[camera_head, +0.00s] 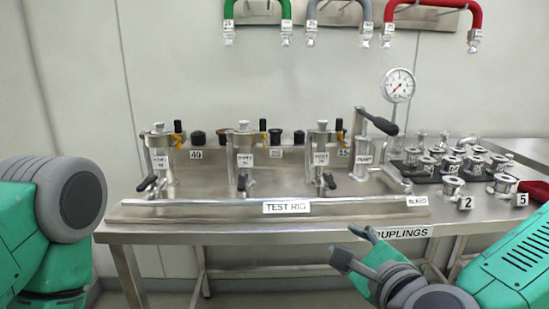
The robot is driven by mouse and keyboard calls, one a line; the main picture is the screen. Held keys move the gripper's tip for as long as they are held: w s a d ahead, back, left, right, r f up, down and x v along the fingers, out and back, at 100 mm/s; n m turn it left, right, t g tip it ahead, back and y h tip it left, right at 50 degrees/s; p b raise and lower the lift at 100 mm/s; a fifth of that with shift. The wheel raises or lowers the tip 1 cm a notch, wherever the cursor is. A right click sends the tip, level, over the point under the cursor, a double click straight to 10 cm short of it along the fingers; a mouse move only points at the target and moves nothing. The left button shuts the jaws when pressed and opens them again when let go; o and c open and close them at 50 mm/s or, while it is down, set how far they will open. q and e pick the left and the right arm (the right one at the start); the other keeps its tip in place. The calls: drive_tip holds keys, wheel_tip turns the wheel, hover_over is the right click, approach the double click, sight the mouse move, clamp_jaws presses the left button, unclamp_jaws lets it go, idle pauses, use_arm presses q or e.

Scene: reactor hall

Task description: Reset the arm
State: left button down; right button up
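My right gripper (353,247) is low in the centre right of the head view, in front of the table's front edge. Its two grey fingers are spread apart with nothing between them. My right arm (515,260), green and grey, comes in from the lower right. My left arm (50,220) shows at the left edge as a green and grey link. Its gripper is outside the view.
A steel table (160,234) carries the test rig (285,208), with several valve ports, a pump lever (377,122) and a gauge (398,85). Couplings (453,188) stand at the right. Coloured hoses, including a red one (475,14), hang on the wall above.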

drive_tip(key=s+f+n+g+y, duration=0.1)
drive_tip(key=s+f+n+g, duration=0.4)
drive_tip(key=f, duration=0.6)
drive_tip(key=s+f+n+g, duration=0.3)
drive_tip(key=s+f+n, duration=0.4)
drive_tip(key=f, duration=0.5)
drive_tip(key=s+d+f+n+g+h, duration=0.4)
drive_tip(key=s+d+f+n+g, duration=0.2)
drive_tip(key=s+d+f+n, duration=0.6)
drive_tip(key=s+d+n, duration=0.1)
drive_tip(key=s+d, duration=0.2)
drive_tip(key=shift+d+g, duration=0.25)
drive_tip(key=shift+g, duration=0.05)
